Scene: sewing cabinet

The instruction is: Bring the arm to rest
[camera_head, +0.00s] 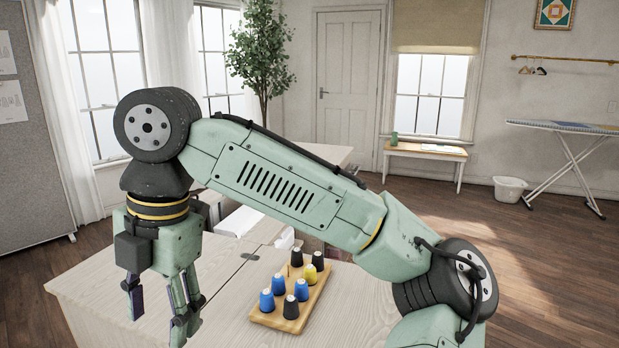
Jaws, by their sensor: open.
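My gripper (160,308) is at the lower left in the head view, pointing down with its two fingers apart. I see nothing between the fingers. It is over the left part of the pale wooden cabinet top (105,283), left of a spool rack. I cannot tell how far the fingertips are above the surface. My arm is bent and reaches from the lower right across the middle of the view to the upper left.
A wooden spool rack (262,318) with several blue, black and yellow spools stands on the cabinet top, below my forearm. A bench (425,150), a white basket (509,189) and an ironing board (565,127) stand far off. Open floor lies to the right.

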